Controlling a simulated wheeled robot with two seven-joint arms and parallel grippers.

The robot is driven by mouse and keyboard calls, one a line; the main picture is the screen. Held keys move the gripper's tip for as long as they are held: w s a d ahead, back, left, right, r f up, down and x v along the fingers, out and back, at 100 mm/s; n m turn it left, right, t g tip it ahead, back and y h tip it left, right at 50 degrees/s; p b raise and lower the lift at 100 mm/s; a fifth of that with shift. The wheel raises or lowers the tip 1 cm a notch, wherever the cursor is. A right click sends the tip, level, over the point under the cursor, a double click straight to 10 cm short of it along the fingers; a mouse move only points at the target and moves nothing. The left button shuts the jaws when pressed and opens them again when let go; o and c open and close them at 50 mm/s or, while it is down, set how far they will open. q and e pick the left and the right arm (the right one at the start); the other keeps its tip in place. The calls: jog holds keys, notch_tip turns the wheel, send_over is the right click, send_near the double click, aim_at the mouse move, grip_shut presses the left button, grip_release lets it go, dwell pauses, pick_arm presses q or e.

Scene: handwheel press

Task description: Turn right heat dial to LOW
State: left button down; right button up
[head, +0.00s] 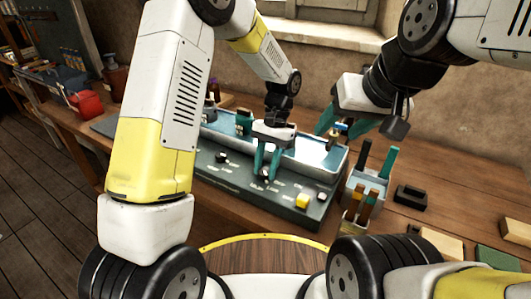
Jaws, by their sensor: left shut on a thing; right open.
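The dark control panel (235,182) runs along the front of the metal trough unit and carries small white labels too small to read. One dark dial (222,157) sits on its left part, clear of the grippers. My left gripper (267,173) points down at the middle of the panel, with its teal fingers shut on a second dial, apparently the right heat dial. The fingers mostly hide that dial, so I cannot tell its setting. My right gripper (343,126) is open above the right end of the trough, its teal fingers wide apart.
A black block (411,195) lies further right. A red pot (87,103) stands far left.

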pick_arm(q)
jog(key=c, duration=1)
grip_release()
jog(key=v, duration=0.7)
jog(key=shift+r, duration=0.35)
jog(key=shift+w+d, duration=0.1)
jog(key=s+a+r+n+t+h, duration=0.2)
jog(key=s+a+r+t+h, duration=0.3)
jog(key=a+r, duration=0.55)
jog(key=s+a+r+n+t, duration=0.1)
jog(key=s+a+r+t, duration=0.1)
jog(key=s, duration=0.4)
jog(key=s+a+r+n+t, duration=0.2)
jog(key=s+a+t, duration=0.1)
jog(key=s, duration=0.3)
jog(key=shift+a+r+y, duration=0.25)
jog(key=shift+r+y, duration=0.05)
jog(key=shift+r, duration=0.1)
